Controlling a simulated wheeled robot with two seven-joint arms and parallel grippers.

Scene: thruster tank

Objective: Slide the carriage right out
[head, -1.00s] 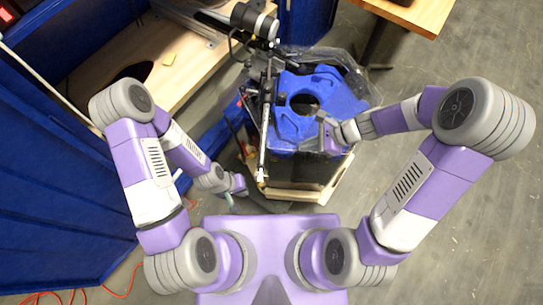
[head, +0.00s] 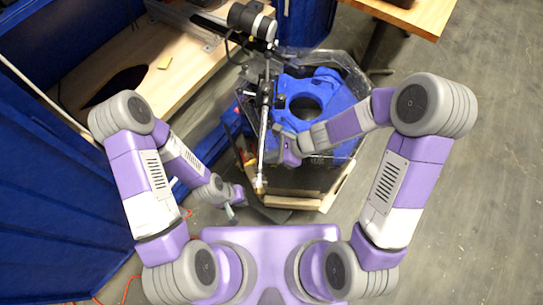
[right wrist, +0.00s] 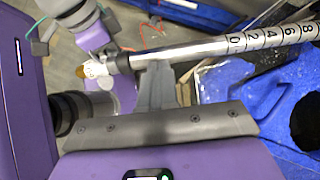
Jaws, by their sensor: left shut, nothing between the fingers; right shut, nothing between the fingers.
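A slim silver rail (head: 263,140) runs along the left side of the tank, with dark fittings; a black block (head: 265,92) on it looks like the carriage, though I cannot be sure. In the right wrist view the rail (right wrist: 205,47) carries a number scale and ends in a brass tip (right wrist: 93,71). My right gripper (head: 277,130) is shut and empty, close beside the rail; its grey fingers (right wrist: 154,82) overlap the rail in the wrist view, and contact is unclear. My left gripper (head: 230,211) is shut and empty, low and left of the rail's near end.
The clear-walled tank (head: 345,70) with a blue insert (head: 335,95) stands on a wooden base (head: 292,202). A black cylindrical motor (head: 252,20) is at the rail's far end. A wooden bench (head: 130,75) and blue panels (head: 50,185) are at left. Open floor (head: 470,200) lies right.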

